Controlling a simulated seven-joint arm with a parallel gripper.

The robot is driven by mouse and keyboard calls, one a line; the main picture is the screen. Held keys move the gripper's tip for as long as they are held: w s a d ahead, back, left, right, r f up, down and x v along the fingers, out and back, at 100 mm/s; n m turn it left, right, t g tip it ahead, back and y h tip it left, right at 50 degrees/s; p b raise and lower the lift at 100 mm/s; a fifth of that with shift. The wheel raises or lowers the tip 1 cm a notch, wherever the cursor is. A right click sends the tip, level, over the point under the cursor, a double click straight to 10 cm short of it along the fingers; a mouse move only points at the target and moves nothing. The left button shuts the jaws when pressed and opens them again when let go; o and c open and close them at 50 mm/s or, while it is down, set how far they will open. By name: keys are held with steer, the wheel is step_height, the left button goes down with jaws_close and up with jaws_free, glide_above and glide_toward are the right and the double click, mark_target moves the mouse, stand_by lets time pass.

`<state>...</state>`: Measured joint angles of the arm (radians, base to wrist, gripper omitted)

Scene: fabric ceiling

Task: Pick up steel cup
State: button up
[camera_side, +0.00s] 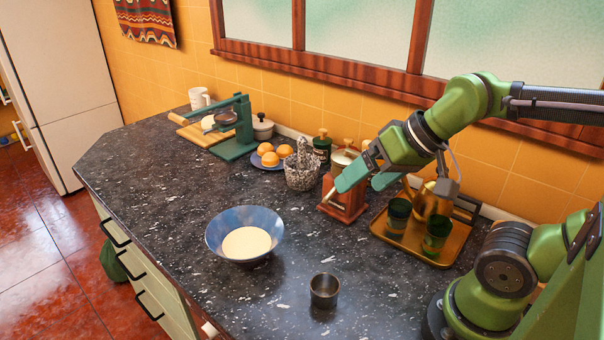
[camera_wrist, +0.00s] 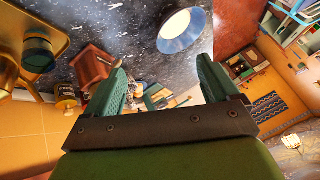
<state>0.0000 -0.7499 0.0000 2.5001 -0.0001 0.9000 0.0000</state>
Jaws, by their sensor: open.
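The steel cup (camera_side: 324,290) is small, dark grey and shiny. It stands upright on the counter near its front edge in the side view, right of and in front of the blue bowl. I cannot make it out in the wrist view. My gripper (camera_side: 362,179) is open and empty, raised above the back part of the counter near the wooden grinder. It is well behind and above the cup, not touching it. Its two green fingers also show in the wrist view (camera_wrist: 163,82), spread apart with nothing between them.
A blue bowl (camera_side: 223,230) with pale contents stands left of the cup; it also shows in the wrist view (camera_wrist: 184,42). A wooden grinder (camera_side: 344,203), stone mortar (camera_side: 301,174) and brass tray (camera_side: 400,240) with green glasses stand behind. The counter around the cup is clear.

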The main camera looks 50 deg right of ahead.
steer(key=n+g+y, duration=0.2)
steer(key=n+g, duration=0.7)
steer(key=n, duration=1.7)
glide_above(325, 288)
steer(key=f, duration=1.2)
steer(key=s+f, duration=0.1)
steer(key=f, duration=0.5)
steer(key=shift+d, duration=0.25)
steer(key=shift+m, duration=0.3)
steer(key=shift+w+x, duration=0.15)
steer(key=shift+x, duration=1.45)
steer(key=shift+w+x, duration=0.2)
steer(key=shift+x, duration=1.4)
steer(key=shift+a+t, duration=0.15)
steer(key=shift+t, duration=0.15)
